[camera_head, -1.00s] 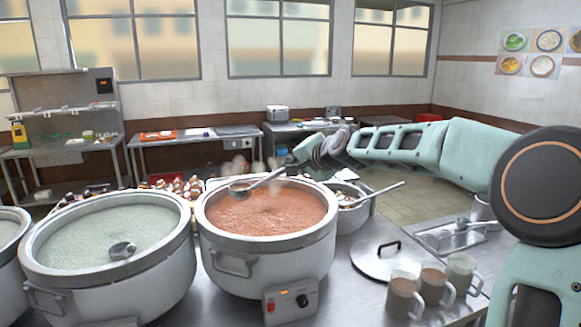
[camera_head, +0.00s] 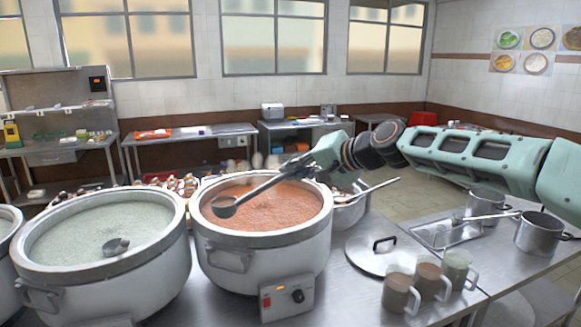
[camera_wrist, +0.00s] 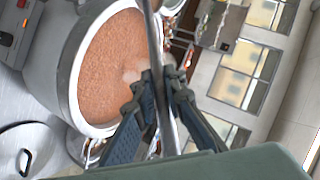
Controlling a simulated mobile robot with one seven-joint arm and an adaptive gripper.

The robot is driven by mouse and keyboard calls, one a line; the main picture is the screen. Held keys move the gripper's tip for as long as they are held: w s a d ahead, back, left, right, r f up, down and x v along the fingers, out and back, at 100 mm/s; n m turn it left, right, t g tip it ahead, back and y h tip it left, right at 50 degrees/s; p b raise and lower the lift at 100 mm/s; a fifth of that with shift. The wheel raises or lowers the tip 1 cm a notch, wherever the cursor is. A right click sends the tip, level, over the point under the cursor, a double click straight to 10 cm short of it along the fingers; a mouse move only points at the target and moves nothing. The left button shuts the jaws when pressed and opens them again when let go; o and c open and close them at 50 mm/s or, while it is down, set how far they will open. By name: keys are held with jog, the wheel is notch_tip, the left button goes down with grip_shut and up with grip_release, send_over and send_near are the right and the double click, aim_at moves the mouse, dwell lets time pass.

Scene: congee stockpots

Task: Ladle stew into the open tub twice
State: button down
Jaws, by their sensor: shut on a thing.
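A large metal pot of reddish-orange stew (camera_head: 270,240) stands in the middle of the counter; its stew also shows in the wrist view (camera_wrist: 110,65). My gripper (camera_head: 302,166) is above the pot's back right rim, shut on the handle of a ladle (camera_head: 223,207). The ladle slants down to the left, its bowl over the left part of the stew. I cannot tell whether the bowl holds anything. In the wrist view the handle runs between the fingers (camera_wrist: 160,82). An open metal pot (camera_head: 540,238) stands at the right; I see no certain tub.
A pot of pale congee (camera_head: 100,268) with a ladle stands at the left. A smaller pot (camera_head: 346,214) with its own ladle stands behind right. A lid (camera_head: 372,256), several mugs (camera_head: 430,284) and a tray (camera_head: 440,236) lie to the right.

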jog(key=s+d+n+g+y+p, duration=0.25)
jog(key=s+n+g, duration=0.2)
jog(key=s, duration=0.75)
notch_tip(320, 180, down, 31)
jog(key=a+b, duration=0.1)
jog(key=b, duration=0.7)
jog(key=shift+f+y, duration=0.15)
jog(key=shift+y, duration=0.2)
dwell(0.4)
jog(key=shift+n+t+b, duration=0.25)
jog(key=shift+b, duration=0.25)
jog(key=shift+f, duration=0.6)
jog(key=shift+r+p, duration=0.1)
jog(key=shift+p, duration=0.2)
